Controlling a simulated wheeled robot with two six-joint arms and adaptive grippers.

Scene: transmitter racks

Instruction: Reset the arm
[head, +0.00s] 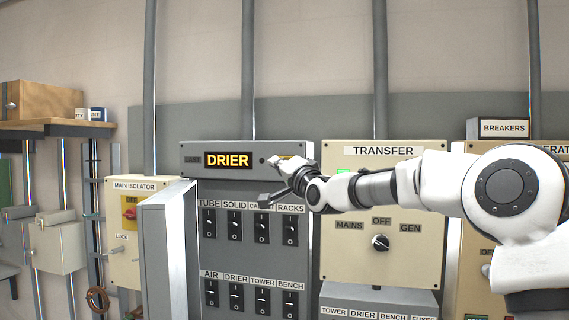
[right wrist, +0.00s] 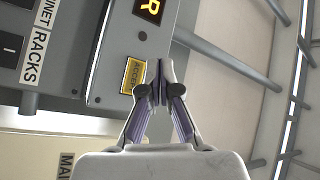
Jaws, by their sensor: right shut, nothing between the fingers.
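My right arm comes in from the right in the head view, stretched across the front of the transfer panel (head: 345,255). My right gripper (head: 272,178) is in front of the grey drier panel (head: 190,161), near the right end of its lit DRIER display (head: 228,160). In the right wrist view the right gripper (right wrist: 160,68) has its fingertips together with nothing between them. They are beside a yellow ACCEPT label (right wrist: 132,76). Whether the tips touch the panel cannot be told. My left gripper is not in view.
Below the display are two rows of black switches (head: 235,225). A main isolator box (head: 120,245) with a red knob is at the left, beside an open grey door (head: 155,255). A BREAKERS box (head: 503,128) is at the right. A shelf (head: 60,126) holds a wooden box.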

